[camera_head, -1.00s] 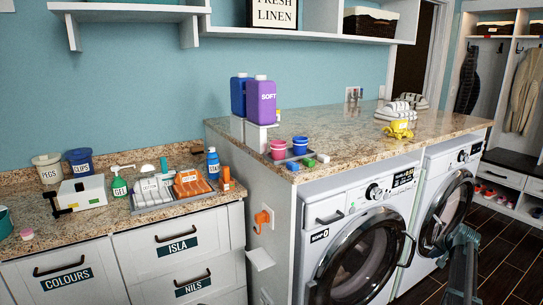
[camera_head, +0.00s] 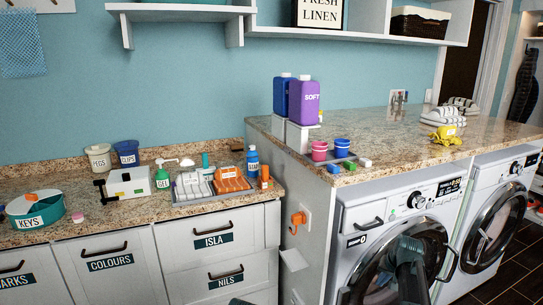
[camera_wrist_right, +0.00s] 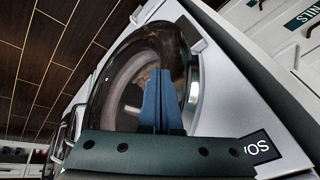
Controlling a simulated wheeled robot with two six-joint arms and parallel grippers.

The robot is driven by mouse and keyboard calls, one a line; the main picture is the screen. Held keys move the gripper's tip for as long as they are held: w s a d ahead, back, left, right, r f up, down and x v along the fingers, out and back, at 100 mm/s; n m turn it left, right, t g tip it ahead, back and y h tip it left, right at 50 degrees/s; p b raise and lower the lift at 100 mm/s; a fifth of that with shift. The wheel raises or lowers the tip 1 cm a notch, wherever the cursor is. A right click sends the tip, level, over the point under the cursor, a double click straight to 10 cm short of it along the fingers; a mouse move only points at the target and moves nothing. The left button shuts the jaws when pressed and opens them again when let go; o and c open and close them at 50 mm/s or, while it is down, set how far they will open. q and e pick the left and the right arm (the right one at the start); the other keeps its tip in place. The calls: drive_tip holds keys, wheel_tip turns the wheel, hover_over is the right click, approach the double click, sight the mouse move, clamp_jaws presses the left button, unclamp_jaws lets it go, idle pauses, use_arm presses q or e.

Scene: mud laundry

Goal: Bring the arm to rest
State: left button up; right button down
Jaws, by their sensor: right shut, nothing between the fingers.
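My right gripper (camera_head: 407,250) shows low in the head view, in front of the round door of the left washing machine (camera_head: 349,208). It looks dark grey-green. In the right wrist view its two blue fingers (camera_wrist_right: 161,98) are together and empty, with the glass door (camera_wrist_right: 125,95) of a machine behind them. I cannot tell how far the fingers are from the door.
A second front-loader (camera_head: 510,185) stands to the right under the granite top (camera_head: 395,140). Detergent bottles (camera_head: 304,101) and small cups (camera_head: 342,146) stand on that top. A lower counter (camera_head: 120,215) with pegs, clips and trays is at left. Dark floor (camera_head: 497,280) is bare at lower right.

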drive_tip(key=s+a+n+g, duration=0.1)
drive_tip(key=s+a+n, duration=0.3)
drive_tip(key=a, duration=0.9)
drive_tip(key=s+a+f+n+g+h, duration=0.15)
drive_tip(key=s+a+n+g, duration=0.35)
drive_tip(key=s+a, duration=1.75)
wheel_tip(320, 180, up, 15)
drive_tip(key=n+t+p, duration=0.1)
drive_tip(key=p, duration=1.4)
drive_tip(key=shift+s+d, duration=0.15)
drive_tip(key=shift+s, duration=0.05)
